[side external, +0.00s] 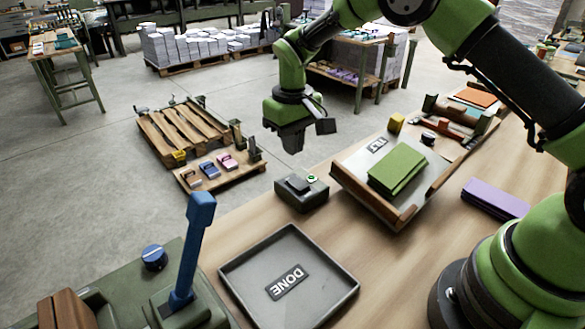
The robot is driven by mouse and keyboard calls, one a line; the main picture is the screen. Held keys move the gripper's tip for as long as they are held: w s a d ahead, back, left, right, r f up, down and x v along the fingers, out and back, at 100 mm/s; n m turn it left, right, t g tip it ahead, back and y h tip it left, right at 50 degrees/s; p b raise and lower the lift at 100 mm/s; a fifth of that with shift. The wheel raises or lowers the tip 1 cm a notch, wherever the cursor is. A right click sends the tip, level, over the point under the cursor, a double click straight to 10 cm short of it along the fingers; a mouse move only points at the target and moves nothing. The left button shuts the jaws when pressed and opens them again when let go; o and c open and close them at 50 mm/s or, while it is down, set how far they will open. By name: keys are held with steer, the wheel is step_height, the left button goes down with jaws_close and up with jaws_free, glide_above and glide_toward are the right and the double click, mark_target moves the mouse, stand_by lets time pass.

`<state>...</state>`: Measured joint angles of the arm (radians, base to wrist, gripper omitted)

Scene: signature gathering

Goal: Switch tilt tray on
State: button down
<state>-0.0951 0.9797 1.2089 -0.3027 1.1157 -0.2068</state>
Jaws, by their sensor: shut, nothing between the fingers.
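The tilt tray (352,178) is a wooden-sided tray with a pale bed and a dark label, standing on the bench at the right. A green folded stack (397,170) lies on it. A small grey-green switch box (301,196) with a dark rocker and a green mark sits on the bench, left of the tray. My gripper (293,146) is shut and empty. In the picture it is above the switch box, apart from it. Whether the rocker is pressed is too small to tell.
A grey tray labelled DONE (233,274) lies empty at the front. A blue lever (191,245) stands upright at the front left, near a blue knob (153,257). A purple stack (495,198) lies at the right. Bare bench shows between the DONE tray and tilt tray.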

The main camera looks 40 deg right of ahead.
mark_target(293, 178)
step_height(293, 178, down, 6)
steer(key=shift+f, duration=0.25)
